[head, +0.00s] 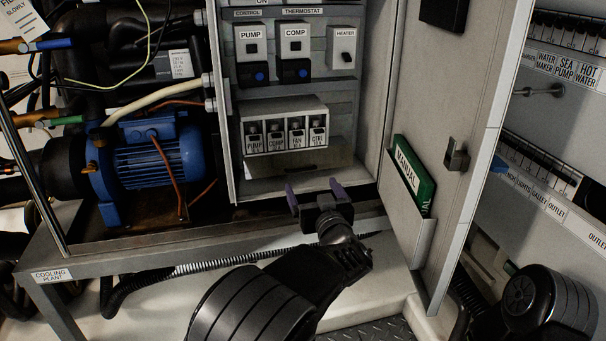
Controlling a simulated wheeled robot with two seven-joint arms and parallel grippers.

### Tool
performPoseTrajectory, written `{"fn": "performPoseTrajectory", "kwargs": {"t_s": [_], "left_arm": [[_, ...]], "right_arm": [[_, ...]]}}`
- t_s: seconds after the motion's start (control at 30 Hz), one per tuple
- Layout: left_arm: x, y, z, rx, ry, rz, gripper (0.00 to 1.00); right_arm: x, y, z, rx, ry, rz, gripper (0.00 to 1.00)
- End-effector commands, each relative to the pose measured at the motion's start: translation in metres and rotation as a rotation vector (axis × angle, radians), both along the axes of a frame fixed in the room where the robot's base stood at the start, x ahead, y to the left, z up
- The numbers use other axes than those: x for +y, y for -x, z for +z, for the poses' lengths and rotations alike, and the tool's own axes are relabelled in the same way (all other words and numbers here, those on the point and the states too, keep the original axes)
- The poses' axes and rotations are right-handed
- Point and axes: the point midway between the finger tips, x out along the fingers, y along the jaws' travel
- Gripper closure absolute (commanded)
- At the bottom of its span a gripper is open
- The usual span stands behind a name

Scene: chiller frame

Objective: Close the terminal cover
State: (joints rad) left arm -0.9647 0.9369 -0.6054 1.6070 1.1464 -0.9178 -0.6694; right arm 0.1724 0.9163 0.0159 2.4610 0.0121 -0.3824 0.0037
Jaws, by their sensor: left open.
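A grey control box stands open in the middle of the view. Inside it, a white housing (285,113) holds a row of small breakers labelled PUMP, COMP, FAN and CTRL. Below the row is a beige, flap-like panel (300,167), which looks like the terminal cover hanging down; its hinge is not clear. My left gripper (315,192) has purple fingertips spread apart, with nothing between them. It is in front of the box's lower edge, just below the panel and apart from it as far as I can tell. My right gripper is not in view.
The box door (455,120) stands open on the right, with a green manual (414,175) in its pocket. Switches labelled PUMP, COMP and HEATER (344,47) sit above the breakers. A blue motor (153,155) and hoses fill the left. A frame rail (130,260) runs below.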

Motion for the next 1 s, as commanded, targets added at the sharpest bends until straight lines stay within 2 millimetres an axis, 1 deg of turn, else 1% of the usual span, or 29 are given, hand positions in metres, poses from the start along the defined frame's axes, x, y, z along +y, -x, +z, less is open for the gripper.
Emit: {"fn": "performPoseTrajectory", "kwargs": {"t_s": [0.23,0.37,0.47,0.7,0.8,0.9,1.0], "left_arm": [[0.001,-0.001,0.000,-0.002,-0.002,0.001,0.10],[0.003,-0.006,-0.001,-0.003,-0.001,0.002,0.10],[0.007,-0.016,-0.002,-0.004,-0.001,0.004,0.10],[0.018,-0.052,-0.003,-0.005,-0.002,0.003,0.10],[0.022,-0.064,-0.002,-0.004,-0.002,0.002,0.10],[0.024,-0.072,-0.001,-0.003,-0.002,0.002,0.10],[0.024,-0.074,0.000,-0.003,-0.002,0.000,0.10]], "right_arm": [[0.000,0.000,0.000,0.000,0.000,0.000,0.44],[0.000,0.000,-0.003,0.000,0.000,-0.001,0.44],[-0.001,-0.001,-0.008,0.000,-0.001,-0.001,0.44],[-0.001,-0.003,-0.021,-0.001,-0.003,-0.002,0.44],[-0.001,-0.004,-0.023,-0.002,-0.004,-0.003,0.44],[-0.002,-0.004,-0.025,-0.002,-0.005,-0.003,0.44],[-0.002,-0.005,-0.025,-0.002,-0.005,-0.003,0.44]]}}
